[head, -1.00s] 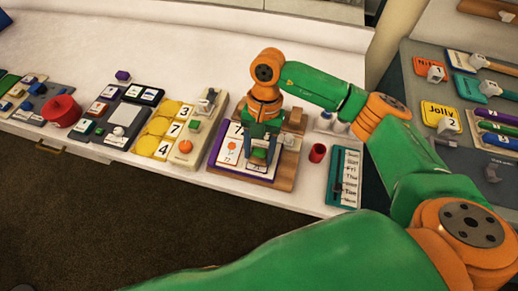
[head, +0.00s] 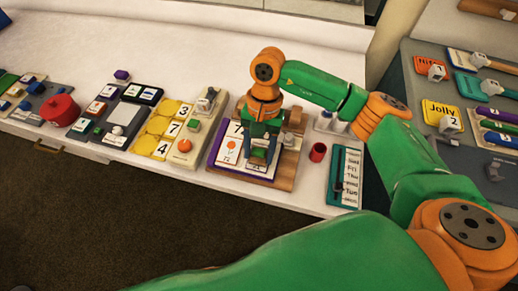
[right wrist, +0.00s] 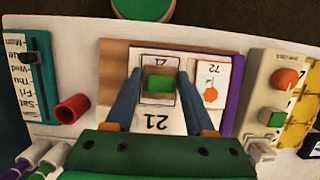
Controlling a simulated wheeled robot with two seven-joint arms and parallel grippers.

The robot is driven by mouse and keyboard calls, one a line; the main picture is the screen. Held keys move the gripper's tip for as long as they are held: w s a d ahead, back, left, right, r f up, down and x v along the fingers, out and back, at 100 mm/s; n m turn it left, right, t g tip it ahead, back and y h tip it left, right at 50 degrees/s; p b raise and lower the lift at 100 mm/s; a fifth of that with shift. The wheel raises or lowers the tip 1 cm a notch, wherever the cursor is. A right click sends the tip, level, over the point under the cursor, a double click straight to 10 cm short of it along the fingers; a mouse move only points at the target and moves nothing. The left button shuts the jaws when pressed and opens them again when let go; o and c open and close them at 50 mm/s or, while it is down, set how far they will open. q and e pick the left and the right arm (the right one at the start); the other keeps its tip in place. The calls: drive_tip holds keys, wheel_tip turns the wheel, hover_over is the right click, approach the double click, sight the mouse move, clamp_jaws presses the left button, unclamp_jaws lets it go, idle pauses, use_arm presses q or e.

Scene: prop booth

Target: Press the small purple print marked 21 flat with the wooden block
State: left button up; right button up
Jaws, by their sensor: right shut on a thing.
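The print marked 21 (right wrist: 161,58), with a dark purplish border, lies on the purple-edged board between my right fingers in the right wrist view. My right gripper (right wrist: 161,73) is shut on a small brownish block with a green top (right wrist: 161,84), which looks like the wooden block. The block is over the middle of the print; whether it touches it I cannot tell. In the head view my right gripper (head: 260,153) points down at the board's front right and hides most of the print and block. My left gripper is not in view.
A card marked 72 with an orange flower (head: 231,146) lies left of the gripper. A red cup (head: 318,152) and a teal weekday board (head: 345,178) stand to the right. A yellow number board (head: 160,135) is on the left.

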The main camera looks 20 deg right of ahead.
drive_tip(key=shift+s+f+b, duration=0.1)
drive_tip(key=shift+b, duration=0.2)
idle(0.4)
idle(0.5)
drive_tip(key=r+p, duration=0.1)
drive_tip(key=r, duration=0.1)
drive_tip(key=r+p, duration=0.1)
drive_tip(key=r, duration=0.1)
drive_tip(key=r+p, duration=0.2)
drive_tip(key=shift+s+a+r, duration=0.15)
drive_tip(key=shift+s+a, duration=0.1)
drive_tip(key=s+d+r+n+h, duration=0.1)
drive_tip(key=s+d+r+n, duration=0.2)
drive_tip(key=d+r+n, duration=0.3)
drive_tip(key=shift+s+n+g+h, duration=0.3)
drive_tip(key=shift+n+h, duration=0.1)
drive_tip(key=shift+a+r, duration=0.1)
idle(0.3)
